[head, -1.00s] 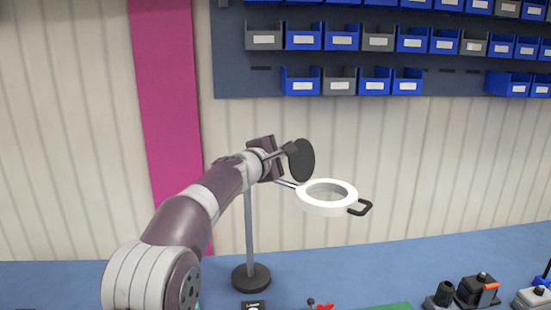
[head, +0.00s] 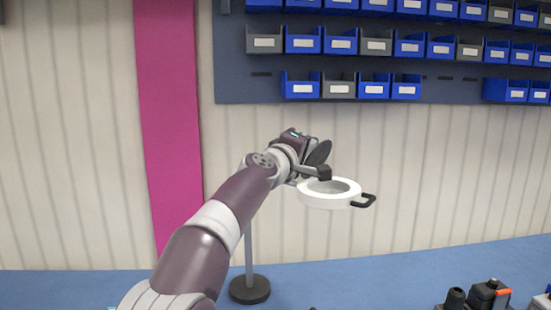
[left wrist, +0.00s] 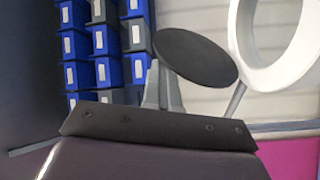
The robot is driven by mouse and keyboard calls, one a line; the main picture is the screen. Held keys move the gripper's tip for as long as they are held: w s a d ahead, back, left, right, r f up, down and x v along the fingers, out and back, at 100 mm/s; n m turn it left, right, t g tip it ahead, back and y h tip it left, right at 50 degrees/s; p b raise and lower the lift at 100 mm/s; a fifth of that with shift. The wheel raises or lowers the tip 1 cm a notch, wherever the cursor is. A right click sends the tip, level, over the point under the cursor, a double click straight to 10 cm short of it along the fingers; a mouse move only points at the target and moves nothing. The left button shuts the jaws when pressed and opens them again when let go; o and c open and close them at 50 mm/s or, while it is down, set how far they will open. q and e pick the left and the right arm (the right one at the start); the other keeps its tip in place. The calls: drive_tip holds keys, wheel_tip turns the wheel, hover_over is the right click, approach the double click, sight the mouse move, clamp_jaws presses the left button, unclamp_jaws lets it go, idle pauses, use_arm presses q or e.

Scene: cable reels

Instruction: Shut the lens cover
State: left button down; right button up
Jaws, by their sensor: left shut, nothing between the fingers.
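The magnifier lamp (head: 318,200) is a white ring with a dark handle at its right, held up on a stand. Its round black lens cover (head: 319,152) stands up, tilted, at the left rear of the ring, so the lens opening is uncovered. In the left wrist view the cover (left wrist: 200,58) appears as a dark disc beside the white ring (left wrist: 272,72). My left gripper (head: 324,173) is shut and empty, close to the cover and above the ring's left side. Its grey fingers (left wrist: 162,90) reach the disc's edge in the wrist view; I cannot tell whether they touch. My right gripper is out of view.
The lamp's round base (head: 250,290) stands on the blue tabletop (head: 400,272). Dark devices (head: 490,295) stand at the right front. Blue and grey bins (head: 340,85) hang on the wall panel behind. The space right of the ring is free.

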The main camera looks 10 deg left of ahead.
sight(331, 196)
use_arm(q)
drive_tip(key=shift+s+d+f+m+b, duration=0.35)
drive_tip(key=shift+d+f+m+b, duration=0.35)
drive_tip(key=shift+m+b, duration=0.45)
drive_tip(key=d+m+b, duration=0.1)
drive_tip(key=b, duration=0.1)
drive_tip(key=s+d+f+m+h+b, duration=0.1)
drive_tip(key=m+b, duration=0.1)
drive_tip(key=shift+f, duration=0.2)
drive_tip(key=m+b, duration=0.1)
drive_tip(key=b, duration=0.1)
drive_tip(key=s+d+f+m+b, duration=0.1)
drive_tip(key=m, duration=0.1)
drive_tip(key=shift+d+f+t+h+b, duration=0.25)
drive_tip(key=shift+t+h+b, duration=0.05)
drive_tip(key=shift+b, duration=0.1)
drive_tip(key=shift+s+d+f+m+h+b, duration=0.1)
drive_tip(key=shift+d+f+m+h+b, duration=0.1)
drive_tip(key=shift+f+m+b, duration=0.3)
drive_tip(key=shift+s+d+f+m+h+b, duration=0.1)
drive_tip(key=shift+d+f+m+b, duration=0.05)
drive_tip(key=shift+m+b, duration=0.55)
drive_tip(key=shift+d+f, duration=0.1)
drive_tip(key=shift+f, duration=0.15)
drive_tip(key=shift+s+d+f+b, duration=0.1)
drive_tip(key=shift+f+b, duration=0.2)
drive_tip(key=shift+b, duration=0.4)
